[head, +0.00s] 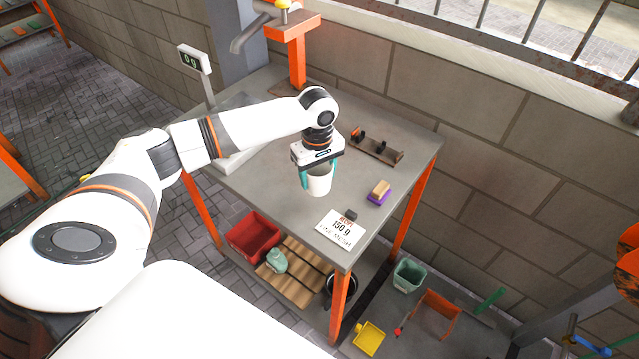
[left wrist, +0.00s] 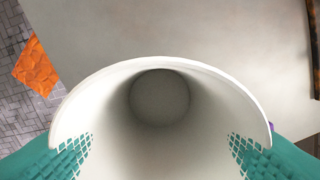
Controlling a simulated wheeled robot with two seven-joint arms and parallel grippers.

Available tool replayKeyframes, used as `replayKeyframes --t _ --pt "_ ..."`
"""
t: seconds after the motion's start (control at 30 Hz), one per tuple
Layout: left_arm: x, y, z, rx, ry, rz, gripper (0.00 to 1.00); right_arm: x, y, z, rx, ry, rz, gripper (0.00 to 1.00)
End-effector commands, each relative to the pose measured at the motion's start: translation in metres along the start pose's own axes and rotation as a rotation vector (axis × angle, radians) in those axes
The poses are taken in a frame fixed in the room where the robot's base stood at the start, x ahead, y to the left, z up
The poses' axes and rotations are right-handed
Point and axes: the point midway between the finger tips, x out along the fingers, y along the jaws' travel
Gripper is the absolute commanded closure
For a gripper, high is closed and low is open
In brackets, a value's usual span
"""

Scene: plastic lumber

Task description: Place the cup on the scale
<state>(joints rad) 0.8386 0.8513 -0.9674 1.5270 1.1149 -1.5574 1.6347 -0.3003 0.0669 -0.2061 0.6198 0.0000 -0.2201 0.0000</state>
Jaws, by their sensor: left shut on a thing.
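The white cup (head: 319,182) is at the middle of the grey table in the head view. My left gripper (head: 318,174) is above it with its teal fingers on either side of the cup's wall. In the left wrist view the cup (left wrist: 160,66) fills the lower middle, its open mouth facing the camera, and the fingers grip it at both sides. I cannot tell whether the cup touches the table. The scale (head: 236,161) stands at the table's left, partly hidden behind my left arm, and its display (head: 192,59) reads 0 g. My right gripper is not in view.
The table (head: 260,195) also bears a card (head: 341,229) reading 150 g, a purple and tan sponge or brush (head: 379,193), and a dark rack (head: 376,147) at the back. An orange stand (head: 293,55) is at the far corner. A red bin (head: 253,236) sits on the lower shelf.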

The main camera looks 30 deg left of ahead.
Motion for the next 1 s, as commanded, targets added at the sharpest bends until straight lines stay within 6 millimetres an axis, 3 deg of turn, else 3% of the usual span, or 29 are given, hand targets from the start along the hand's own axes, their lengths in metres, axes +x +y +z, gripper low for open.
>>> replayKeyframes --t 0.3,0.67,0.7,0.8,1.0 --pt "0.037 0.0 0.0 0.001 0.0 0.001 0.6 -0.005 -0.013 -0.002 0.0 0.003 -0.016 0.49" --pt "0.04 0.0 -0.001 0.002 0.0 0.001 0.6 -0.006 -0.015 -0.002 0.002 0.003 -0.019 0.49" --pt "0.04 0.0 -0.001 0.002 0.0 0.0 0.34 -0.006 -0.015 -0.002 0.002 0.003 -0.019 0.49" --pt "0.04 0.0 0.0 0.002 0.0 0.0 0.18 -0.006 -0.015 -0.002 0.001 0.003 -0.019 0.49" --pt "0.04 0.0 0.0 0.002 0.0 0.0 0.18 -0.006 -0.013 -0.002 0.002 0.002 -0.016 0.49"
